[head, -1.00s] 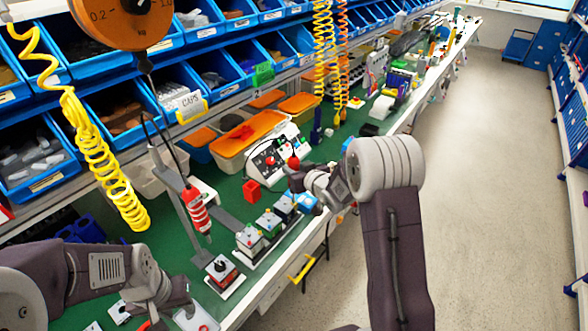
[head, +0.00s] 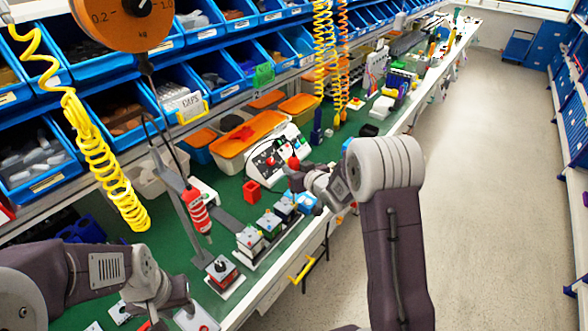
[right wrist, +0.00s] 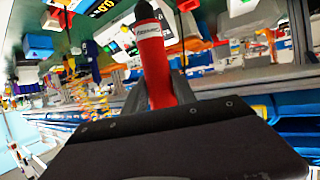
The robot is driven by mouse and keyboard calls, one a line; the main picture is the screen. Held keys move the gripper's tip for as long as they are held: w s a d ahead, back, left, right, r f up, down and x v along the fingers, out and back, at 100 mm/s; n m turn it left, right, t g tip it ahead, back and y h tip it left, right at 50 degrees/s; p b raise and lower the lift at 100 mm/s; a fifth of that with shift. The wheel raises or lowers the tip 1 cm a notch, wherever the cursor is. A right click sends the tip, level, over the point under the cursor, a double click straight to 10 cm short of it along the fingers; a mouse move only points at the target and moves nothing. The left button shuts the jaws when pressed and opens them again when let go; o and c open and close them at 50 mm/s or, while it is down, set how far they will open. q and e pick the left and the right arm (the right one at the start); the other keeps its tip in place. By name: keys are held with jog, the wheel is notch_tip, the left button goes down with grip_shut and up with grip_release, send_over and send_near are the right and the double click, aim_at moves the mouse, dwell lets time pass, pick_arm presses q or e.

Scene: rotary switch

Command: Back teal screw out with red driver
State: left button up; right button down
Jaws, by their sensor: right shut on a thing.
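My right gripper (head: 299,178) is over the bench, in front of the white control panel. In the right wrist view it is shut on a red cylinder with a dark tip and a white label, which looks like the red driver (right wrist: 153,60). In the head view a red end (head: 293,163) shows beside this gripper. My left gripper (head: 182,303) is low at the left, above the near bench; its finger opening cannot be made out. I cannot make out a teal screw.
A red tool (head: 198,214) hangs on a cord from a grey stand. Several small modules (head: 250,240) stand in a row on the green bench (head: 226,190). A rotary switch box (head: 221,270) is nearer.

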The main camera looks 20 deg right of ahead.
aim_at(296, 158)
jog(key=shift+f, duration=0.1)
notch_tip(296, 158, up, 2)
jog(key=shift+w+r+p, duration=0.15)
jog(key=shift+r+p, duration=0.05)
jog(key=shift+p, duration=0.8)
jog(key=shift+r+p, duration=0.9)
jog(key=shift+r, duration=0.35)
jog(key=shift+f, duration=0.1)
